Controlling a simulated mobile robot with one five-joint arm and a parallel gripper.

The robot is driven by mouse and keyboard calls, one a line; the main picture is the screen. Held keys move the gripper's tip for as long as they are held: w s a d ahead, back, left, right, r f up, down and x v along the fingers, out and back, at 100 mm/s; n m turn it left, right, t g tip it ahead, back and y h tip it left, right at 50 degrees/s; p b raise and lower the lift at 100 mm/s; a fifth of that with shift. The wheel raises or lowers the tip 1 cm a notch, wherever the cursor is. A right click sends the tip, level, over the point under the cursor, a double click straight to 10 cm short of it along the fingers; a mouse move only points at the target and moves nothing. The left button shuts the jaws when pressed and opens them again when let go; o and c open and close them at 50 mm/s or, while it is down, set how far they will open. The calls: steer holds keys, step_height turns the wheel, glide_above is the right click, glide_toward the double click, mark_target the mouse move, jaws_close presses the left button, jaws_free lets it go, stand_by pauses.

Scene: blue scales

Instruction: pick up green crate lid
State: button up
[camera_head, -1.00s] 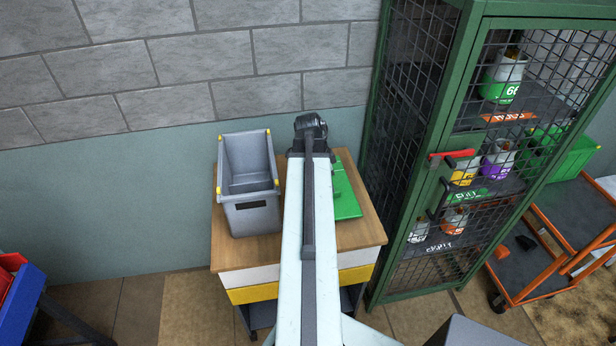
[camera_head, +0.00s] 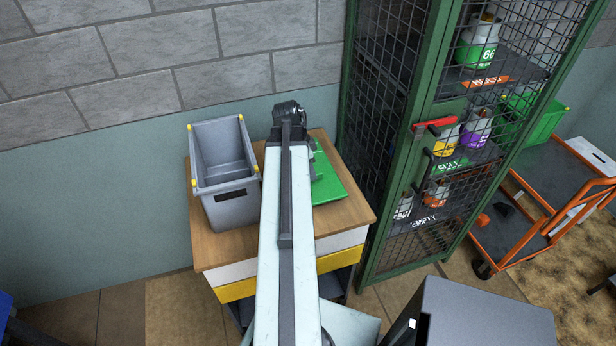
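The green crate lid (camera_head: 326,184) lies flat on the wooden top of a small cabinet (camera_head: 222,246), to the right of my arm. My arm reaches out over the cabinet top and hides the lid's left part. The dark end of my arm (camera_head: 289,113) shows near the back edge of the cabinet top. The gripper fingers are hidden behind the arm, so I cannot see whether they are open or touch anything.
A grey crate (camera_head: 225,196) with yellow corners stands on the cabinet top, left of my arm. A green mesh locker (camera_head: 398,140) holding gas bottles stands close on the right. An orange cart (camera_head: 540,215) is farther right. A wall is behind.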

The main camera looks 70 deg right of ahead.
steer(key=b+x, duration=0.1)
steer(key=x, duration=0.1)
steer(key=shift+f, duration=0.35)
steer(key=shift+r, duration=0.2)
jaws_close()
stand_by(0.9)
